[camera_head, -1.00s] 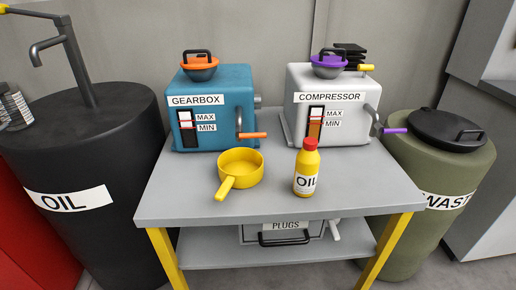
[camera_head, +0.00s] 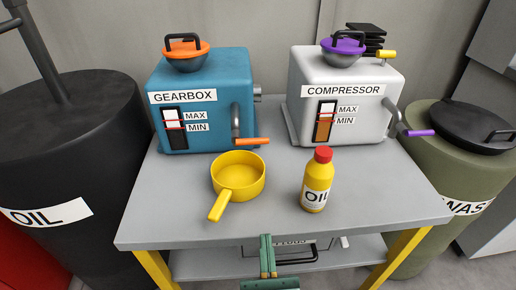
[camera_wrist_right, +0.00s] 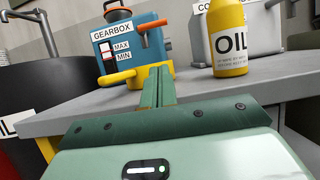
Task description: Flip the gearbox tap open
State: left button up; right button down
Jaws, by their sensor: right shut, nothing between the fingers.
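The blue gearbox (camera_head: 205,100) stands at the back left of the grey table. Its tap is a grey pipe with an orange handle (camera_head: 252,141) that points to the right. In the right wrist view the handle (camera_wrist_right: 153,25) shows above the fingers. A yellow pan (camera_head: 238,175) sits in front of the gearbox, below and left of the tap's handle. My right gripper (camera_head: 267,243) is at the table's front edge, shut and empty, its fingers pointing toward the gearbox. It also shows in the right wrist view (camera_wrist_right: 160,72). My left gripper is not in view.
A yellow oil bottle (camera_head: 317,182) with a red cap stands right of the pan. The white compressor (camera_head: 338,75) is at the back right. A black oil barrel (camera_head: 60,150) and a green waste barrel (camera_head: 425,145) flank the table (camera_head: 170,220).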

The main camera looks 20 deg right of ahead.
jog(key=shift+s, duration=0.1)
pick_arm(q)
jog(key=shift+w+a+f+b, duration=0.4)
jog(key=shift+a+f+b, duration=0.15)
jog(key=shift+b, duration=0.5)
pick_arm(e)
jog(key=x, duration=2)
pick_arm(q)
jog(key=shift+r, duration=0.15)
pick_arm(e)
jog(key=shift+r, duration=0.1)
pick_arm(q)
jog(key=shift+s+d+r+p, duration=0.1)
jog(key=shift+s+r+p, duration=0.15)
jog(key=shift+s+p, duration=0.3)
pick_arm(e)
jog(key=shift+d+r+n+y, duration=0.15)
jog(key=shift+n+y, duration=0.25)
jog(key=shift+n, duration=0.3)
